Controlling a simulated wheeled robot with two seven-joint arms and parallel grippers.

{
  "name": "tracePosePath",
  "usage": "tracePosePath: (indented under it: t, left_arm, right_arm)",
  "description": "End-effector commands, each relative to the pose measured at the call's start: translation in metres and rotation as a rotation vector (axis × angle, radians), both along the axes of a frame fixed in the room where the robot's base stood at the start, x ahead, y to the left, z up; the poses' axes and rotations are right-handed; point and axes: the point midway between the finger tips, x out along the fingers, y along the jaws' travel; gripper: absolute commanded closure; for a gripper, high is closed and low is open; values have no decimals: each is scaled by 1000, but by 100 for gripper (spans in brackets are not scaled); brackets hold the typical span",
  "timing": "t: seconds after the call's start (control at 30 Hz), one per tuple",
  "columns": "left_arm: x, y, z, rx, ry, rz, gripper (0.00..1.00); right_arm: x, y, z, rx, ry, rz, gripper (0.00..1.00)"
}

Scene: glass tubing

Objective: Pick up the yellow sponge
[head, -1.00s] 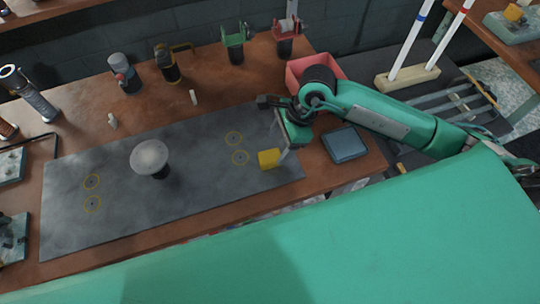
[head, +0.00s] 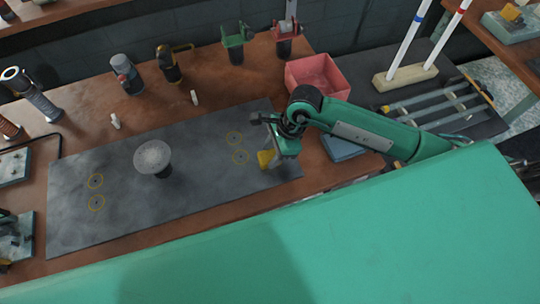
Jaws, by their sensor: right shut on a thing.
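My left gripper is not in view.
A pink open bin (head: 322,76) stands behind my right arm. A blue-grey block (head: 338,147) is partly hidden under that arm. A round-topped stand (head: 153,157) is on the mat.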

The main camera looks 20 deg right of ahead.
Motion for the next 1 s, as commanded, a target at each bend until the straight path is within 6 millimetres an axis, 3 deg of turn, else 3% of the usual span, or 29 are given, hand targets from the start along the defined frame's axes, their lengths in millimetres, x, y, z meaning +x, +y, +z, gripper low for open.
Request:
tracePosePath:
  t: [0.27,0.43,0.8,1.0]
  left_arm:
    - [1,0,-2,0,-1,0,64]
    - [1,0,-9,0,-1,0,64]
    - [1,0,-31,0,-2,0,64]
    - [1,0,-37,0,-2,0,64]
  right_arm:
    - [1,0,7,0,-1,1,82]
    - [1,0,29,0,-5,2,82]
    - [2,0,129,1,-8,2,82]
    - [1,0,170,1,-6,1,82]
